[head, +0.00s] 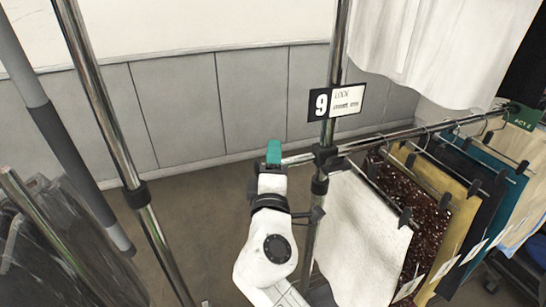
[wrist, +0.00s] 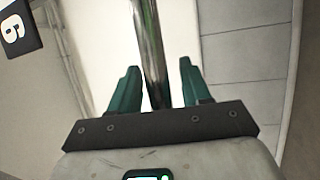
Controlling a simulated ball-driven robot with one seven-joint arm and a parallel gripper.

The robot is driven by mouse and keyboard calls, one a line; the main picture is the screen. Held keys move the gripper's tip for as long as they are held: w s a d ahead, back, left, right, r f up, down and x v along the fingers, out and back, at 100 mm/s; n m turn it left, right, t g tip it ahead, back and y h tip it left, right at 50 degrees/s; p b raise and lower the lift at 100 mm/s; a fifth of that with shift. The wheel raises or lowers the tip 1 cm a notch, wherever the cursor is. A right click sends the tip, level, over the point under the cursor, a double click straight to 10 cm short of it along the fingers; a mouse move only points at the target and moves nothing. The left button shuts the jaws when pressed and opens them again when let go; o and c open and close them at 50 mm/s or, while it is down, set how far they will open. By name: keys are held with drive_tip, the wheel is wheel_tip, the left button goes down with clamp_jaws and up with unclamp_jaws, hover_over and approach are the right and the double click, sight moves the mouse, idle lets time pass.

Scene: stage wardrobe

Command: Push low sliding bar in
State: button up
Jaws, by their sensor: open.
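The low sliding bar (head: 375,143) is a chrome tube running through a black clamp on the rack's upright, with its left end sticking out beyond it. Clothes hang from its right part. My gripper (head: 273,152), with teal fingers, is at this left end, just beside it. In the wrist view my gripper (wrist: 155,88) is open, and a chrome tube (wrist: 152,45), seemingly the bar, shows in the gap between its fingers. I cannot tell whether they touch it.
A sign with a 9 (head: 336,102) hangs on the chrome upright (head: 337,60). A white cloth (head: 362,235) and a sequined brown garment (head: 408,205) hang at right. Another chrome post (head: 110,120) and dark covered clothes (head: 60,240) stand left. Floor shows between.

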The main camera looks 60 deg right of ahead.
drive_tip(key=shift+d, duration=0.1)
clamp_jaws()
idle(0.4)
